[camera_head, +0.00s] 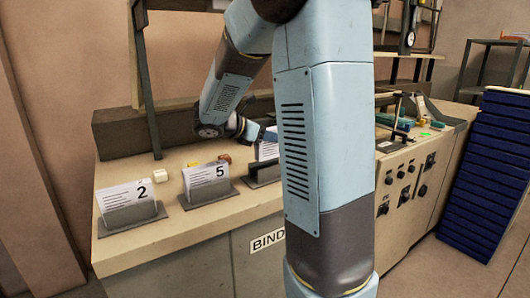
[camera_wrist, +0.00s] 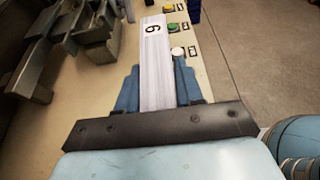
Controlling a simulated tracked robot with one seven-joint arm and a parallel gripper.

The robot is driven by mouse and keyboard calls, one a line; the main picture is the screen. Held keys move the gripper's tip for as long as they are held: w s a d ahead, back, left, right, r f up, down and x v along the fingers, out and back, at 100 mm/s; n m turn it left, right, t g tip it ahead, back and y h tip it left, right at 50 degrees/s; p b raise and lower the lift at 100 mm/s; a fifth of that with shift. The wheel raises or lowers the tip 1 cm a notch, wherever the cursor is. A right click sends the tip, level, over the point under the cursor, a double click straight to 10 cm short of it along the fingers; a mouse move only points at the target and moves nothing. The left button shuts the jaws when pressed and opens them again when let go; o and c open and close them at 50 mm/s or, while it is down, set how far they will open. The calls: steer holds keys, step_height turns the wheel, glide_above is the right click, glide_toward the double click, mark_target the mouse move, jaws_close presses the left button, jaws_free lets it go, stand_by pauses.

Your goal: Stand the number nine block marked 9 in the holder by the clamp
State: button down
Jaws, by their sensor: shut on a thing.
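The number nine block (camera_wrist: 155,60) is a white stack of sheets with a black numeral at its far end, seen turned in the wrist view. My gripper (camera_wrist: 157,78) is shut on it, with a blue finger at each side. In the head view my arm hides most of the gripper; a white block face (camera_head: 267,151) shows beside the arm, above a dark holder (camera_head: 262,173). Whether block and holder touch cannot be told. The clamp (camera_head: 408,110) seems to be the dark upright frame on the right part of the bench, but it is small.
Blocks marked 2 (camera_head: 124,196) and 5 (camera_head: 207,177) stand in dark holders on the bench. Small white and orange items lie behind them. A control panel (camera_head: 408,185) is at right, and a stack of blue trays (camera_head: 487,170) stands beyond it. Coloured buttons (camera_wrist: 173,30) show in the wrist view.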

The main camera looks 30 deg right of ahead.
mark_target(264, 154)
steer(key=shift+w+a+f, duration=0.15)
steer(key=shift+w+f, duration=0.55)
steer(key=shift+f, duration=0.15)
steer(key=shift+w+a+f, duration=0.1)
steer(key=shift+w+f, duration=0.55)
steer(key=shift+f, duration=1.6)
steer(key=shift+f, duration=0.6)
steer(key=c, duration=0.7)
jaws_free()
